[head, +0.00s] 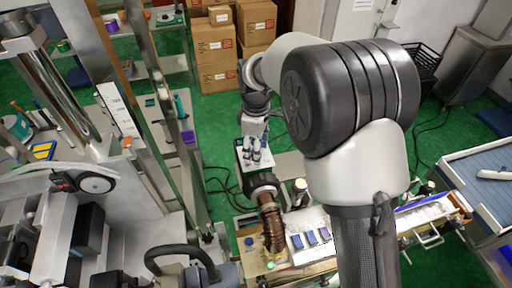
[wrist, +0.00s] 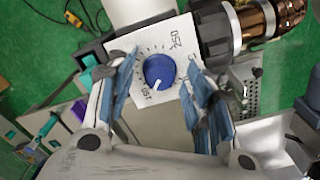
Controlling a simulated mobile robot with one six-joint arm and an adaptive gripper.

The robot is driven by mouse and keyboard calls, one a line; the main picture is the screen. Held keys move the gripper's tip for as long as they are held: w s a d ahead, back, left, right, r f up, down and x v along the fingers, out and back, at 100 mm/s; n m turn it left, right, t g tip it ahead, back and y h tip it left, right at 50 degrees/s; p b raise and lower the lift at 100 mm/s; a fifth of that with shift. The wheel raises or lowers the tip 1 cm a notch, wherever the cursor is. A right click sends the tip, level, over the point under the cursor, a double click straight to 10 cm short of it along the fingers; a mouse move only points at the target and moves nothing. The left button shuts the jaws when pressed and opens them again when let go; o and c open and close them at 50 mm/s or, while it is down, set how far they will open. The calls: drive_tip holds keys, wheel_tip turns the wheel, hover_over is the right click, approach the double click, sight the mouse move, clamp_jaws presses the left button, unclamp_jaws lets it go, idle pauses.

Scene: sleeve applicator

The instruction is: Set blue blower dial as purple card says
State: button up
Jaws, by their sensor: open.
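The blue blower dial (wrist: 158,70) sits on a white panel (wrist: 122,45) with a ring of tick marks. "250" is printed above it; another number below is hard to read. A white pointer mark on the dial faces down, slightly left, in the wrist view. My gripper (wrist: 163,60) is open, its blue-padded fingers on either side of the dial; I cannot tell whether they touch it. In the head view my gripper (head: 256,152) is over the panel and hides the dial. A small purple piece (head: 188,136) is left of it, perhaps the purple card; no writing is readable.
A copper-brown ribbed blower barrel (head: 270,222) stands close by the panel; it also shows in the wrist view (wrist: 258,18). Blue pieces (head: 310,238) lie on a white tray. Cardboard boxes (head: 215,50) are stacked behind. Dark cables lie on the green floor.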

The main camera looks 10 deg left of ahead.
wheel_tip(320, 180, up, 12)
idle(0.6)
idle(0.4)
drive_tip(key=s+d+f+m+t+b, duration=0.2)
drive_tip(key=s+d+m+b, duration=0.75)
drive_tip(key=d, duration=0.55)
drive_tip(key=s+d+f+m+t+b, duration=0.1)
drive_tip(key=s+d+f+m+b, duration=0.2)
drive_tip(key=s+f, duration=0.4)
drive_tip(key=s+d+f+m+t+b, duration=0.1)
drive_tip(key=s+d+f+m+b, duration=0.3)
drive_tip(key=s, duration=0.6)
wheel_tip(320, 180, down, 4)
drive_tip(key=d+b, duration=0.2)
drive_tip(key=b, duration=0.2)
drive_tip(key=shift+r+t, duration=0.15)
drive_tip(key=shift+t, duration=0.15)
